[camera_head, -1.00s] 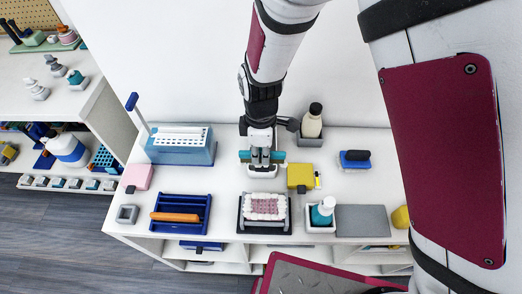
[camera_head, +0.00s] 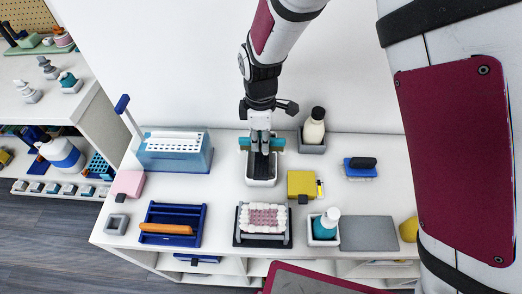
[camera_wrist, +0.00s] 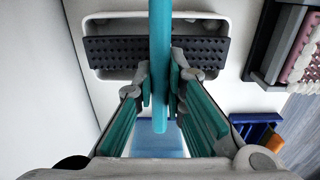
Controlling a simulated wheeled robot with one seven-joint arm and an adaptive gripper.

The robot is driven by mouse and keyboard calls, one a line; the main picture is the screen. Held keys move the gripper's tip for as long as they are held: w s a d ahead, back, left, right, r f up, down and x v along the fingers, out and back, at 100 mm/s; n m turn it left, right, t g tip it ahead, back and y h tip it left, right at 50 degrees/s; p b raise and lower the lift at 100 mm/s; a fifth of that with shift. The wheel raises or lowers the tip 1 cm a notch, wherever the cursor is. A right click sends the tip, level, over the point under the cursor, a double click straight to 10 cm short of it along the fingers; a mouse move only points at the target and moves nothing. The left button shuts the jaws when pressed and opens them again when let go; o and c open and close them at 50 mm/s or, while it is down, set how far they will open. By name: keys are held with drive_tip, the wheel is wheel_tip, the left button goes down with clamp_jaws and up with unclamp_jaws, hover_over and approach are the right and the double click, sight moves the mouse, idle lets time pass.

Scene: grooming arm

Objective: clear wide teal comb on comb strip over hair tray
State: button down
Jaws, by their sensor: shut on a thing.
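The wide teal comb (camera_head: 277,145) shows on both sides of my gripper (camera_head: 260,147) in the head view. In the wrist view the comb (camera_wrist: 159,50) is a long teal bar between my fingers (camera_wrist: 160,100), which are shut on it. The black comb strip (camera_wrist: 113,52) with rows of small nubs lies across the pale hair tray (camera_wrist: 108,20). The comb crosses in front of the strip in the wrist view and hides its middle. In the head view the tray (camera_head: 262,183) is below my gripper. I cannot tell whether comb and strip touch, or whether hair is on the comb.
A yellow block (camera_head: 301,184) and a bottle in a grey holder (camera_head: 313,128) stand right of the tray. A blue container with a white rack (camera_head: 175,152) is left. A dark tray with a pink-and-white pad (camera_head: 262,220) is in front. A white wall is behind.

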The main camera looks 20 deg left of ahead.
drive_tip(key=shift+w, duration=0.2)
drive_tip(key=w+b, duration=0.1)
drive_tip(key=w, duration=0.1)
drive_tip(key=w+a+b, duration=0.1)
drive_tip(key=w, duration=0.1)
drive_tip(key=w+a+b, duration=0.1)
drive_tip(key=w+b, duration=0.1)
drive_tip(key=shift+w+f, duration=0.2)
drive_tip(key=shift+w, duration=0.2)
drive_tip(key=shift+d+r, duration=0.1)
drive_tip(key=shift+r, duration=0.05)
wheel_tip(320, 180, up, 8)
drive_tip(key=p, duration=0.3)
idle(0.3)
idle(0.4)
